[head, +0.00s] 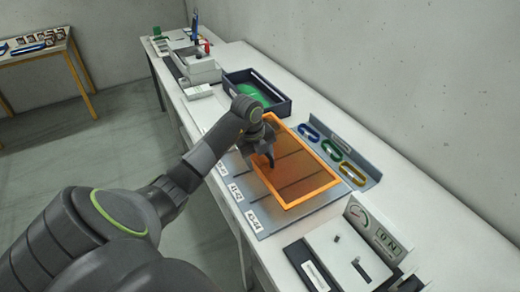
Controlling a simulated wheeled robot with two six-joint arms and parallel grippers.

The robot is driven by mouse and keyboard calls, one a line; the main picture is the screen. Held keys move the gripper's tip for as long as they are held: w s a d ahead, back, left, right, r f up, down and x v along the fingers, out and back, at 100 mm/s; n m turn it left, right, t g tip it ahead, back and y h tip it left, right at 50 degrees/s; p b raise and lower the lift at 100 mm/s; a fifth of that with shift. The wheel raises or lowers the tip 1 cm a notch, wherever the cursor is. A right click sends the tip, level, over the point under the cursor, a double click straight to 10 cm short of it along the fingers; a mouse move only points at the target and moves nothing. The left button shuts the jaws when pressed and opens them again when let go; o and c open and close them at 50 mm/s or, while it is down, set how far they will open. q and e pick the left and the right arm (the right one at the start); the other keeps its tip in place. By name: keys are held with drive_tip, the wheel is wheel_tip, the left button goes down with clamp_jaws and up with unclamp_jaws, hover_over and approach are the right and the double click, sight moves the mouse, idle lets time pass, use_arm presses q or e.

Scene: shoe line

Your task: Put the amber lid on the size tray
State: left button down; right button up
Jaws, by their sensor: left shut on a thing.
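The amber lid (311,168), a see-through amber panel with a bright orange rim, is over the grey size tray (264,223). The tray's front edge carries size labels such as 41-42, and its dark dividers show through the lid. My left gripper (265,158) is at the lid's left part, shut on the lid; its arm covers the tray's far left corner. I cannot tell whether the lid touches the tray or is held slightly above it. My right gripper is not in view.
A rack with blue, green and yellow loops (333,150) stands along the tray's right side. A dark box with a green inside (283,107) is beyond the tray. A grey-white device with a dial (350,250) stands nearer. A wall runs along the right.

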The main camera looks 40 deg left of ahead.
sight(259, 164)
use_arm(q)
drive_tip(key=shift+d+f, duration=0.15)
drive_tip(key=shift+f, duration=0.1)
drive_tip(key=shift+f+b, duration=0.85)
drive_tip(key=shift+b, duration=0.05)
drive_tip(key=shift+f+b, duration=0.65)
drive_tip(key=shift+f, duration=0.25)
drive_tip(key=shift+f+b, duration=1.85)
drive_tip(key=shift+f, duration=0.55)
drive_tip(key=shift+c, duration=2.1)
unclamp_jaws()
drive_tip(key=shift+s, duration=0.1)
